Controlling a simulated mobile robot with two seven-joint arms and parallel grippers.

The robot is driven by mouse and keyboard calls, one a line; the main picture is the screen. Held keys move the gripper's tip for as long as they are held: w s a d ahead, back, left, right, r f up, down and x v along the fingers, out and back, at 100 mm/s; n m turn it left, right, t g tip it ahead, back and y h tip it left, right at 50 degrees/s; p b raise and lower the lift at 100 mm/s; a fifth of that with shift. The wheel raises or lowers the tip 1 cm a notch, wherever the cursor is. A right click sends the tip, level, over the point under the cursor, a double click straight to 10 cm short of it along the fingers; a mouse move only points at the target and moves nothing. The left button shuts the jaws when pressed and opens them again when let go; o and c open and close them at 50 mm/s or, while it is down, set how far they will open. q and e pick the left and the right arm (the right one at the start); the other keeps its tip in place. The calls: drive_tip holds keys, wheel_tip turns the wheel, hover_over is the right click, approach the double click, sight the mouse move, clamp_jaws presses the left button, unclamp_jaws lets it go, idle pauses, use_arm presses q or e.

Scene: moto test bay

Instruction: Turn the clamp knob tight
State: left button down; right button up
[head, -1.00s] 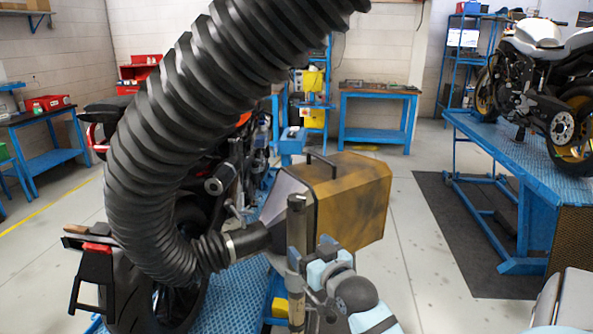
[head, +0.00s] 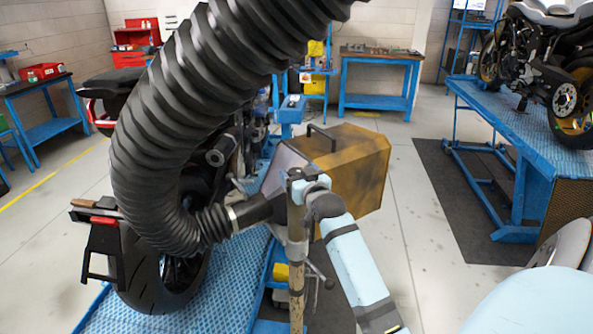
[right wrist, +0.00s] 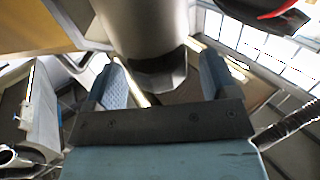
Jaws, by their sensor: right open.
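A worn metal stand pole (head: 297,300) rises in front of the nozzle of a black ribbed hose (head: 150,165). My right gripper (head: 304,186) is at the pole's upper end, with its arm coming from the lower right. In the right wrist view, the open fingers (right wrist: 158,84) stand on either side of a grey cylinder with a dark faceted end (right wrist: 155,76). I see no closed grip on it, and contact is unclear. I cannot tell whether this end is the clamp knob; no knob is clear in the head view. My left gripper is out of view.
A brown-black box with a handle (head: 350,170) is behind the pole. A motorcycle's rear wheel (head: 165,270) is at left on a blue lift (head: 235,265). Another motorcycle stands on a blue lift table (head: 520,135) at right. Floor between is clear.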

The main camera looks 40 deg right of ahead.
drive_tip(key=shift+w+d, duration=0.2)
drive_tip(key=shift+w, duration=0.4)
drive_tip(key=c, duration=0.9)
drive_tip(key=shift+r+m+g+h+p, duration=0.15)
drive_tip(key=shift+m+g+h+p, duration=0.15)
drive_tip(key=shift+m+h+p, duration=0.35)
drive_tip(key=shift+h, duration=0.35)
